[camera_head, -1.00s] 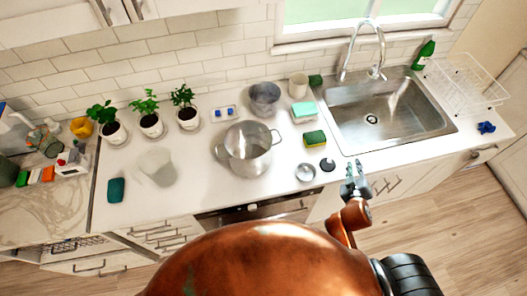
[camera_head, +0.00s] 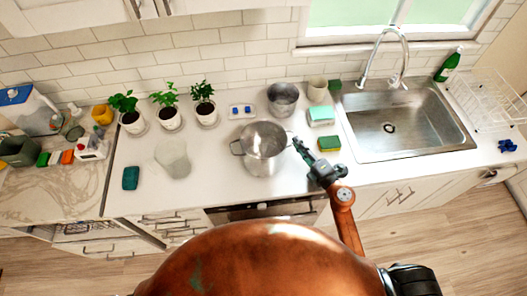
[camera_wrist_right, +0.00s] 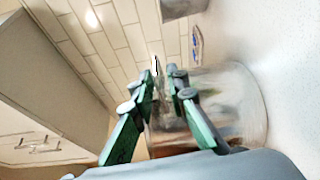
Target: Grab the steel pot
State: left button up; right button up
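The steel pot (camera_head: 264,150), shiny with side handles, stands upright on the white counter, left of the sink. My right gripper (camera_head: 301,148) is at the pot's right side, near its right handle. In the right wrist view, the pot (camera_wrist_right: 242,100) fills the space behind and right of the fingers (camera_wrist_right: 166,86). The fingers are apart, with a gap between the tips. A thin metal piece, perhaps the handle, shows by the tips; I cannot tell whether they touch it. My left gripper is not in view.
A darker grey pot (camera_head: 283,99) stands behind. A green and yellow sponge (camera_head: 329,144) lies right of my gripper, before the sink (camera_head: 400,125). A translucent container (camera_head: 172,160) and potted plants (camera_head: 167,117) are to the left. Counter between container and pot is clear.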

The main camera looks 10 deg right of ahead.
jog(key=x, duration=0.8)
jog(key=shift+a+r, duration=0.15)
jog(key=shift+a, duration=0.1)
jog(key=shift+c, duration=0.2)
jog(key=shift+p, duration=0.3)
grip_shut()
jog(key=shift+r, duration=0.15)
